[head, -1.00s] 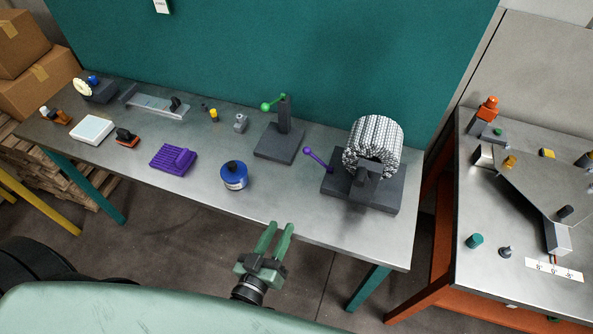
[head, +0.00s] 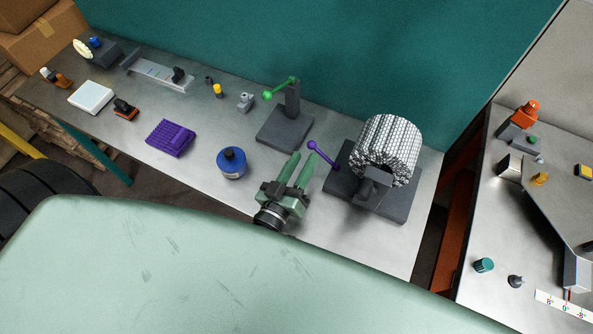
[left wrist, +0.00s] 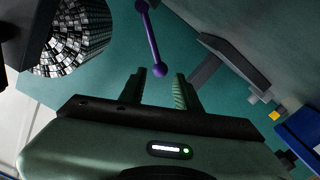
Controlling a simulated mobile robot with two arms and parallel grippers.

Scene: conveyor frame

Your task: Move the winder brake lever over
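The winder is a grey-and-white ribbed roll (head: 388,148) on a dark base (head: 395,208). A purple lever (head: 322,155) with a ball end sticks out from its left side, tilted up toward the left. My left gripper (head: 301,157) is open and empty, its fingertips just short of the purple ball in the head view. In the left wrist view the purple lever (left wrist: 153,40) hangs ahead of the gap between the open fingers (left wrist: 157,80), its ball close to the tips. The roll (left wrist: 75,42) shows at upper left there. My right gripper is not in view.
A stand with a green lever (head: 284,88) is left of the winder on the grey bench (head: 320,240). A blue canister (head: 231,163) and a purple ridged block (head: 170,139) lie further left. An orange-framed table (head: 485,210) stands at the right.

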